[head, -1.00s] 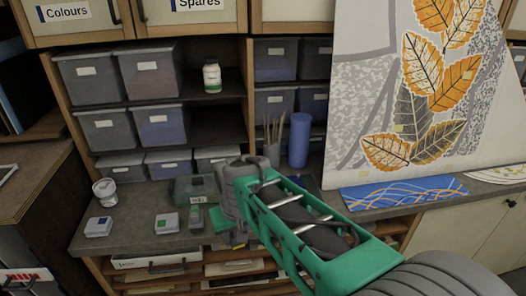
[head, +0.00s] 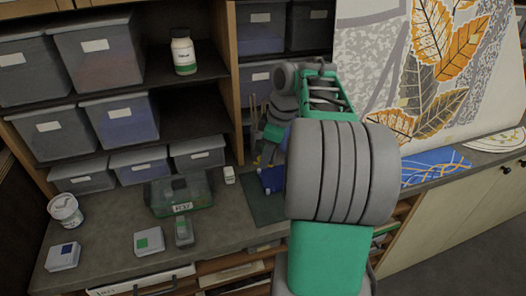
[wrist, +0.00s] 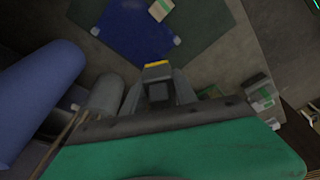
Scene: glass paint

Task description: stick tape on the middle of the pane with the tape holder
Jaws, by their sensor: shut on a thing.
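The blue pane (head: 271,179) lies on a dark green mat (head: 262,207) on the counter, partly hidden by my arm in the head view. In the wrist view the pane (wrist: 150,32) lies just beyond the held tool. My gripper (head: 262,152) is above the far part of the mat, mostly hidden behind my own arm. In the wrist view it is shut on a dark block with a yellow edge, which looks like the tape holder (wrist: 157,80). Its yellow edge points toward the pane; I cannot tell whether they touch.
A small white block (head: 229,175) stands left of the mat. A green box (head: 180,197) and small boxes (head: 148,241) are farther left. A blue cylinder (wrist: 35,95) stands close to my gripper's left in the wrist view. Bins and shelves line the back.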

